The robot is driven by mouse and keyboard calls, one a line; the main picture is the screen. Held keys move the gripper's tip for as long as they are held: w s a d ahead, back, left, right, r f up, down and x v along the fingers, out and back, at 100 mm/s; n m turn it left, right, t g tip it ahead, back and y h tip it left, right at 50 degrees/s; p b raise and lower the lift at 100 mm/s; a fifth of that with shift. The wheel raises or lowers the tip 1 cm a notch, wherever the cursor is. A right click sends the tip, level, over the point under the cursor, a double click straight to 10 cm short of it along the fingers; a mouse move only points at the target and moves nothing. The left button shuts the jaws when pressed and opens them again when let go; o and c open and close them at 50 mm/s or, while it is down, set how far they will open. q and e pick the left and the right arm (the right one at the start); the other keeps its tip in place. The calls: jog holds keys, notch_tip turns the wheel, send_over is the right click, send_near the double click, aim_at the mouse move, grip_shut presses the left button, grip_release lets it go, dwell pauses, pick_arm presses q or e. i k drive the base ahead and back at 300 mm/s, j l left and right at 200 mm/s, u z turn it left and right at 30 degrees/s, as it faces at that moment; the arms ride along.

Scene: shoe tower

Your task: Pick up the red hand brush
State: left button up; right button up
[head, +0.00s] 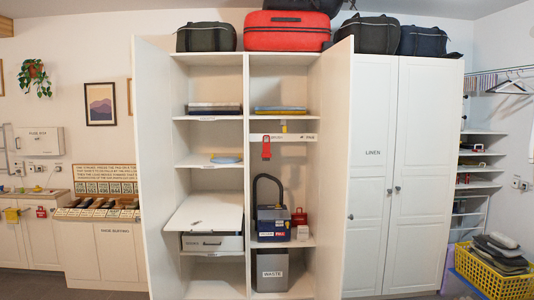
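A small red item that looks like the red hand brush (266,149) hangs from a pale rail (298,138) in the right compartment of the open cabinet. It hangs upright against the back, below the shelf with the yellow and blue flat items. Its details are too small to tell. Neither of my grippers is in the head view, so their state is hidden.
The cabinet's left door (157,170) and right door (335,170) stand open on either side. Below the red item, a blue vacuum-like machine (272,225) with a black hose stands beside a red container (299,217). A grey waste bin (271,272) is underneath.

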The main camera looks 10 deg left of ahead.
aim_at(266, 154)
jog(key=i+u, duration=0.25)
jog(key=i, duration=1.4)
